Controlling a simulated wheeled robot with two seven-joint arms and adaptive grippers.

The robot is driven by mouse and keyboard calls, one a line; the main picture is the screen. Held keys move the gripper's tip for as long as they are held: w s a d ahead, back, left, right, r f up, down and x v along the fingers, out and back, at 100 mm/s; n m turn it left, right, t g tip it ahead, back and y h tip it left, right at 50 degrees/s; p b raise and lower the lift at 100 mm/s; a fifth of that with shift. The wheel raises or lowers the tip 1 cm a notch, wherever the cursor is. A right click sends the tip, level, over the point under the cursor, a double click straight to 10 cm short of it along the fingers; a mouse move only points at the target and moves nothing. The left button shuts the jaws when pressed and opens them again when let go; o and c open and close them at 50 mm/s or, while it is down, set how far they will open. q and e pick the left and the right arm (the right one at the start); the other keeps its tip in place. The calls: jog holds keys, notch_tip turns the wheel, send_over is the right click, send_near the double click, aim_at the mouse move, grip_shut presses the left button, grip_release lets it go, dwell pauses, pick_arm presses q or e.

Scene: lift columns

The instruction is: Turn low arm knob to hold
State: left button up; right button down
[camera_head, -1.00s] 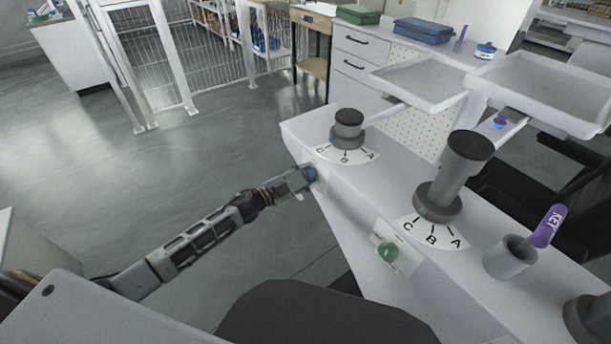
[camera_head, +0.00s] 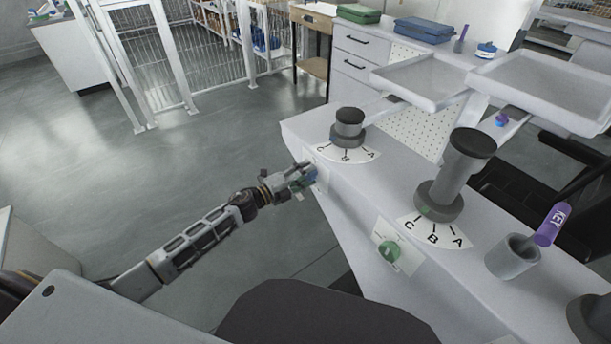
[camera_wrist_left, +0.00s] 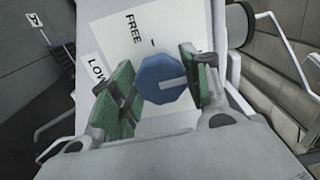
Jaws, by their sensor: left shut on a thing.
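The low arm knob (camera_wrist_left: 165,80) is blue and many-sided, with a pale mark running from its middle toward the right finger in the left wrist view. It sits on a white label plate (camera_wrist_left: 145,25) reading FREE and LOW; HOLD is not visible. My left gripper (camera_wrist_left: 160,88) has its green finger pads on either side of the knob and is shut on it. In the head view my left gripper (camera_head: 303,177) is at the left end of the console front and mostly hides the knob. My right gripper is not in view.
The white console (camera_head: 385,180) carries a short dark column (camera_head: 348,128) and a taller one (camera_head: 455,175) on lettered dials. A purple KEY tag (camera_head: 553,224) stands in a grey cup (camera_head: 512,257). Open floor lies left.

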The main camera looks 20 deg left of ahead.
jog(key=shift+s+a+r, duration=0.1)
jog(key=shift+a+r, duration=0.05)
pick_arm(q)
jog(key=shift+m, duration=0.3)
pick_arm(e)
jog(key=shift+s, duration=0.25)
pick_arm(q)
jog(key=o, duration=1)
jog(key=shift+c, duration=0.2)
jog(key=shift+o, duration=0.2)
jog(key=v, duration=1.2)
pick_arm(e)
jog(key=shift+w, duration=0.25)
